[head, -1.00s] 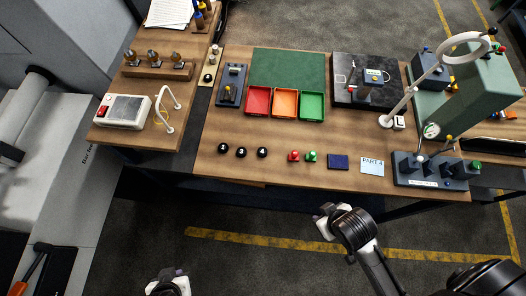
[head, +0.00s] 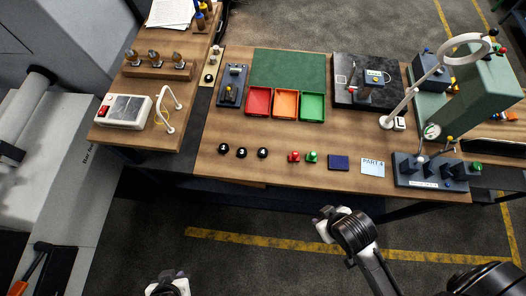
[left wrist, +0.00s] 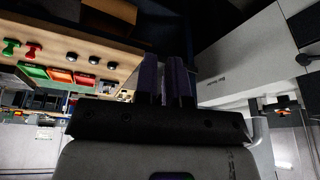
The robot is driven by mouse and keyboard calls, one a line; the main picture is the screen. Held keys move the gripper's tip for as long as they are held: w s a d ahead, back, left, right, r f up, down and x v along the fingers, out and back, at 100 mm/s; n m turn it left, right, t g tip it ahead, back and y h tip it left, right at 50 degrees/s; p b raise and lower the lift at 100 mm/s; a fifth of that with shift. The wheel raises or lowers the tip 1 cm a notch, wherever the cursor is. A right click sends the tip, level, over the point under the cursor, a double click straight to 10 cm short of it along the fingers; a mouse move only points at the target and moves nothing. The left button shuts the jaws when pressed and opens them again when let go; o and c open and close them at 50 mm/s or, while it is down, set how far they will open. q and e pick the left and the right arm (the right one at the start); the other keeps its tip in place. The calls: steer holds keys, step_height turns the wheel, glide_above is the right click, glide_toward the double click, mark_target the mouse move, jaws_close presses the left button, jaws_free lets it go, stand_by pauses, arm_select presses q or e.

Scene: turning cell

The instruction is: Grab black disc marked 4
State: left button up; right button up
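The black disc marked 4 (head: 263,153) lies on the wooden bench at the right end of a row of three black discs, beside the disc marked 3 (head: 242,152) and the leftmost disc (head: 223,149). In the left wrist view it appears to be the black disc nearest the red piece (left wrist: 71,56). My left gripper (head: 168,276) is low in the head view, in front of the bench and well apart from the discs. Its two fingers (left wrist: 164,80) show a narrow empty gap. My right gripper (head: 322,222) is in front of the bench's right half; its finger gap is unclear.
A red piece (head: 293,156), a green piece (head: 312,156), a dark blue block (head: 338,162) and a PART 4 card (head: 372,168) lie right of the discs. Red (head: 258,89), orange (head: 285,91) and green (head: 312,93) trays stand behind. Bench around the discs is clear.

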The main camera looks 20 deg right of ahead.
arm_select(q)
steer(key=o, duration=1.2)
steer(key=shift+d, duration=0.2)
steer(key=shift+w, duration=0.1)
